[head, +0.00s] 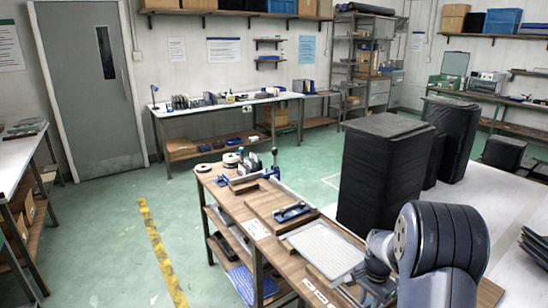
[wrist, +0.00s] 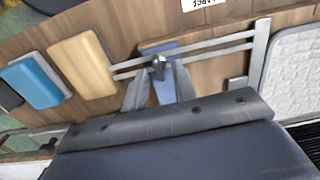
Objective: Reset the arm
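My gripper (wrist: 161,84) shows at the bottom of the wrist view, with its dark wide body below two grey fingers. The fingers are apart, and a blue strip (wrist: 165,88) shows in the gap between them. A small dark knob (wrist: 158,65) on a metal rail fixture (wrist: 205,47) lies just beyond the fingertips; I cannot tell whether they touch it. I see nothing held. In the head view my arm fills the lower right, and the gripper cannot be made out there.
A wooden workbench (head: 262,228) carries a white panel (head: 322,250) and a blue clamp tool (head: 293,212). Tall black stacks (head: 380,175) stand right of it. The wrist view shows a tan block (wrist: 82,64), a blue block (wrist: 36,80) and a white textured panel (wrist: 293,75).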

